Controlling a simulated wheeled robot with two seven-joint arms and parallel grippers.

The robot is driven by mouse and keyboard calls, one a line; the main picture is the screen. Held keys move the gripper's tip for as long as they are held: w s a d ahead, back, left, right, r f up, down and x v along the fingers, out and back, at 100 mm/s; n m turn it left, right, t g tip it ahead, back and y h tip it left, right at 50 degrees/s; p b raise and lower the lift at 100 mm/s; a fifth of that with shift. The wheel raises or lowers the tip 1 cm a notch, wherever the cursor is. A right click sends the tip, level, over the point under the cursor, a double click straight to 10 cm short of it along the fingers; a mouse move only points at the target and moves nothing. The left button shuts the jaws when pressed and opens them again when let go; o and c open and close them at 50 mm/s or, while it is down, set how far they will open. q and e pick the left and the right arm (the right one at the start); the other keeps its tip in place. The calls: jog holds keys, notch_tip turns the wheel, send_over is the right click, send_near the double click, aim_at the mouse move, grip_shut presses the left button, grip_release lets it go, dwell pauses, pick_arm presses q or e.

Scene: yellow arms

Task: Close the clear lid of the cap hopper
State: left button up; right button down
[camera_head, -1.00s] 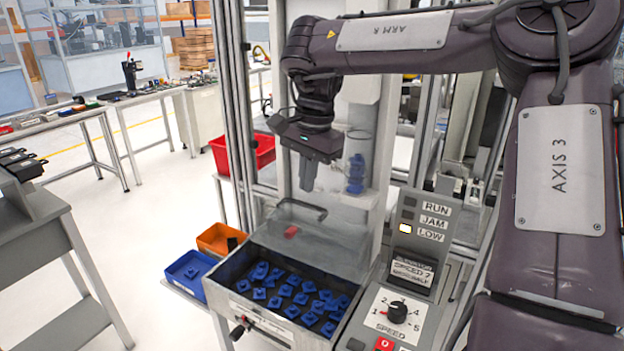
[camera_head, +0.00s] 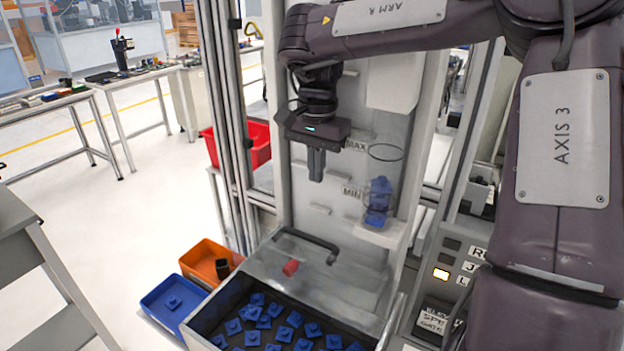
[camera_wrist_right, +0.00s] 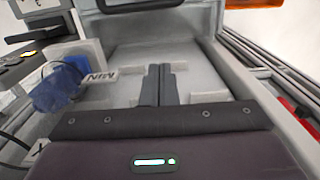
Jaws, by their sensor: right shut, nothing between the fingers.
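The cap hopper (camera_head: 205,322) is an open-topped bin at the bottom of the head view, with blue caps (camera_head: 285,333) inside. Its clear lid (camera_head: 335,284) appears raised, tilted up at the back of the bin, with a dark bar handle (camera_head: 308,241) along its upper edge. My right gripper (camera_head: 316,178) is shut and empty, fingers pointing down, above and apart from the handle, in front of the pale back panel. In the right wrist view its fingers (camera_wrist_right: 159,84) are together before the panel; the lid cannot be made out there. My left gripper is not in view.
A clear tube of blue caps (camera_head: 378,200) stands right of the gripper and shows in the wrist view (camera_wrist_right: 60,85). A red piece (camera_head: 290,267) shows at the lid. Blue (camera_head: 150,305) and orange (camera_head: 192,262) bins sit left of the hopper. A lamp panel (camera_head: 445,255) is at right.

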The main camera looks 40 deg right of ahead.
jog(key=a+f+p, duration=0.2)
jog(key=a+f, duration=0.1)
jog(key=f, duration=0.6)
jog(key=shift+s+a+f, duration=0.15)
jog(key=shift+s+a, duration=0.15)
jog(key=shift+s, duration=0.15)
